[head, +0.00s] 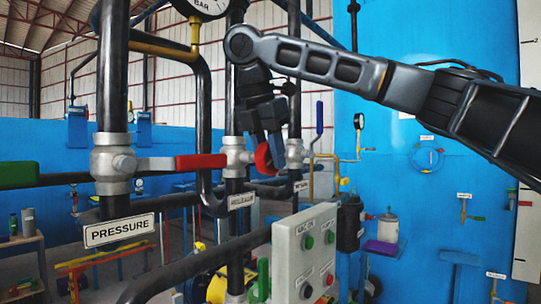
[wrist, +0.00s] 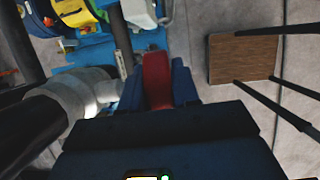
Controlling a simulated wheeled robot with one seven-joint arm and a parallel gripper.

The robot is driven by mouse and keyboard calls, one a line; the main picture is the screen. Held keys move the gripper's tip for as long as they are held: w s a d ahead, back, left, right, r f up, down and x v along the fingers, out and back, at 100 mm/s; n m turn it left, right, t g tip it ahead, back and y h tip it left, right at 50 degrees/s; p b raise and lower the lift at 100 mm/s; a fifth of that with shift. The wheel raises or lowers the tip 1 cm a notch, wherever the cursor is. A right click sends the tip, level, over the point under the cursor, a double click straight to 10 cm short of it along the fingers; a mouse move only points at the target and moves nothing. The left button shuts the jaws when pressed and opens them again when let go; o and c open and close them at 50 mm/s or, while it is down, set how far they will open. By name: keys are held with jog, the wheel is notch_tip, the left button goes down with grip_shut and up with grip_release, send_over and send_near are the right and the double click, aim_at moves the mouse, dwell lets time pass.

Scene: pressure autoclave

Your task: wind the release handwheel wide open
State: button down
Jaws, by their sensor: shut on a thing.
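The release handwheel (head: 264,160) is red and sits beside a grey valve body on the vertical pipe, above a small white label (head: 241,200) that seems to read RELEASE. My gripper (head: 266,146) reaches down to it from above and is shut on its rim. In the wrist view the red rim of the handwheel (wrist: 157,80) stands between the two dark blue fingers (wrist: 158,92). The fingers hide part of the wheel, and how far it is wound cannot be told.
A valve with a red lever (head: 200,161) stands left, above the PRESSURE sign (head: 119,230). A grey control box (head: 305,255) with green and red buttons is below right. Dark pipes crowd around my gripper. A brown board (wrist: 240,58) shows in the wrist view.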

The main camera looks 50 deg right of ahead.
jog(key=shift+a+h, duration=0.15)
jog(key=shift+h, duration=1.75)
jog(key=c, duration=0.9)
grip_release()
